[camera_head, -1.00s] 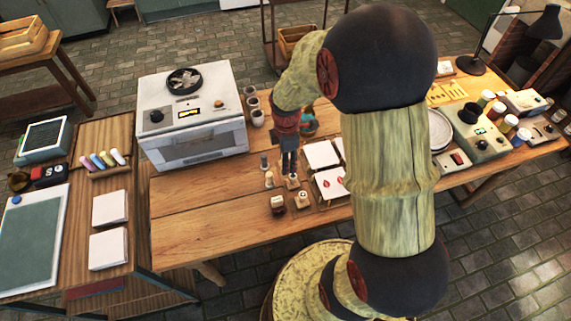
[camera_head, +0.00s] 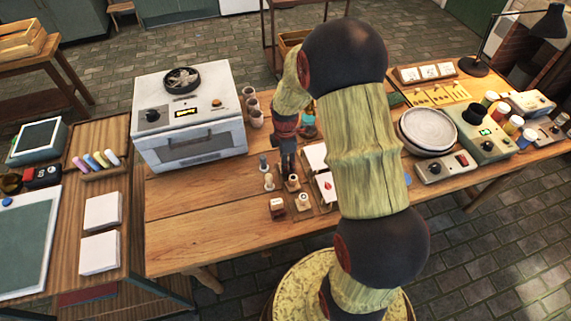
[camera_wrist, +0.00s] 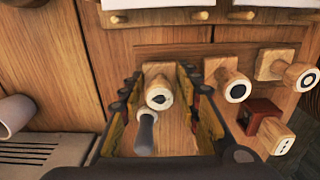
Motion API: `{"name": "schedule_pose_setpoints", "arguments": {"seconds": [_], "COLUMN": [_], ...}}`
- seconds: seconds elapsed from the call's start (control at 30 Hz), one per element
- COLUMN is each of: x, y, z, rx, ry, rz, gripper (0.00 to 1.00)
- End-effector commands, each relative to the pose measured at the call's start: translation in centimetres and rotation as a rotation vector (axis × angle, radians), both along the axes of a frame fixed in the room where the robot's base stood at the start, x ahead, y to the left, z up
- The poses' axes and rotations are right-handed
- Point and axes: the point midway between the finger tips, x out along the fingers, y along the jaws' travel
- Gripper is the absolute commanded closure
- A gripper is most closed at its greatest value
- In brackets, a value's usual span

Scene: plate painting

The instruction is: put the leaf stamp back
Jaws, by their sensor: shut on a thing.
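The leaf stamp (camera_wrist: 158,93) is a pale wooden stamp with a dark leaf mark on its end. In the wrist view it sits between the two fingers of my gripper (camera_wrist: 160,105), which is shut on it. In the head view my gripper (camera_head: 287,165) points down among the small stamps at the middle of the table. I cannot tell whether the stamp touches the surface below. A grey-handled tool (camera_wrist: 146,133) shows just below the stamp in the wrist view.
Other wooden stamps (camera_wrist: 236,88) and a dark red block (camera_wrist: 260,112) stand close to the right in the wrist view. White cards (camera_head: 316,155) lie right of my gripper. A white oven (camera_head: 190,130) and cups (camera_head: 256,118) stand to the left. The table's front left is clear.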

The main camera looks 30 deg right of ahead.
Motion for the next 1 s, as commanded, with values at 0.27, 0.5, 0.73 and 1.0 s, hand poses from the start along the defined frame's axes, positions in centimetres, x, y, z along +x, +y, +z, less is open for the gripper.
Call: {"name": "schedule_pose_setpoints", "arguments": {"seconds": [0.27,0.5,0.73,1.0], "x": [0.0,0.0,0.0,0.0], "y": [0.0,0.0,0.0,0.0], "z": [-0.3,-0.2,-0.2,1.2], "rx": [0.0,0.0,0.0,0.0], "ry": [0.0,0.001,0.001,-0.001], "rz": [0.0,0.0,0.0,0.0], "gripper": [0.66,0.52,0.49,0.49]}}
